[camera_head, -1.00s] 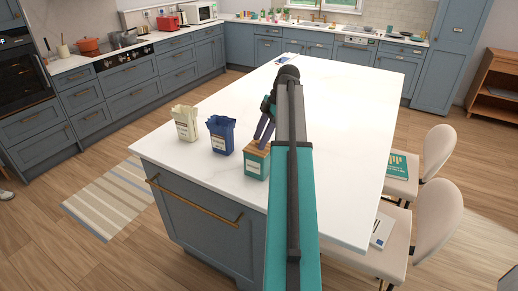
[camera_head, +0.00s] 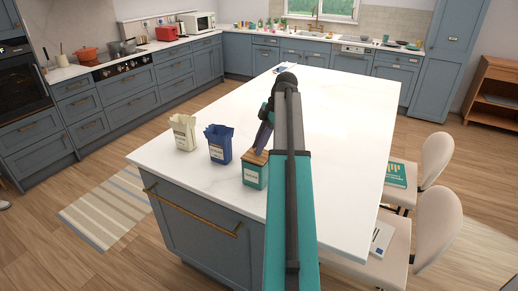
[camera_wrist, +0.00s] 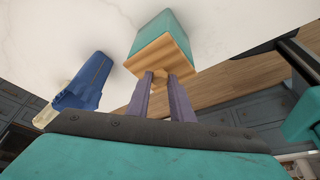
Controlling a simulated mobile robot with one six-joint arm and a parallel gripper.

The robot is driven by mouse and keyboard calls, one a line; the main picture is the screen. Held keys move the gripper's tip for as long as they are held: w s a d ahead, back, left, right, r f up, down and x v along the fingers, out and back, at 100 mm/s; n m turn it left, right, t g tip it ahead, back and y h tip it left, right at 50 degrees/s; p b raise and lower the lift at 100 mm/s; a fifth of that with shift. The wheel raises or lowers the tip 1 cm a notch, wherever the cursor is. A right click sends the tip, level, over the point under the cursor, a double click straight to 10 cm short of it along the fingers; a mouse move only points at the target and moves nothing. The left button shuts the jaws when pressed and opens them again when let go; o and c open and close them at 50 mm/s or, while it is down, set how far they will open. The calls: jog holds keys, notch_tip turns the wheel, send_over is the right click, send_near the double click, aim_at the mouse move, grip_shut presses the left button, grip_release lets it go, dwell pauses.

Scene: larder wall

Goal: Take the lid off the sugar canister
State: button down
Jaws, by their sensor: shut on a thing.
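The teal canister (camera_head: 255,176) with a pale label stands on the near edge of the white island; the label is too small to read. Its square wooden lid (camera_head: 256,157) is on top. In the wrist view the canister (camera_wrist: 153,33) and lid (camera_wrist: 160,59) show close up, with the lid against the canister's top. My gripper (camera_head: 260,149) comes down onto the lid from above. In the wrist view its two purple fingers (camera_wrist: 164,77) are shut on the lid at a small wooden part between them, mostly hidden.
A blue bag-like container (camera_head: 219,146) stands just left of the canister, and a cream one (camera_head: 184,133) further left. Two chairs (camera_head: 436,215) stand along the right side, with a booklet (camera_head: 382,240) on one.

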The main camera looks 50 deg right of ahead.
jog(key=shift+r+b, duration=0.3)
jog(key=shift+r, duration=0.3)
jog(key=shift+b+v, duration=0.4)
jog(key=shift+v, duration=0.5)
jog(key=w+d+r+b, duration=0.1)
jog(key=w+d, duration=0.1)
jog(key=d, duration=1.3)
jog(key=shift+d+r, duration=0.15)
jog(key=shift+r, duration=0.1)
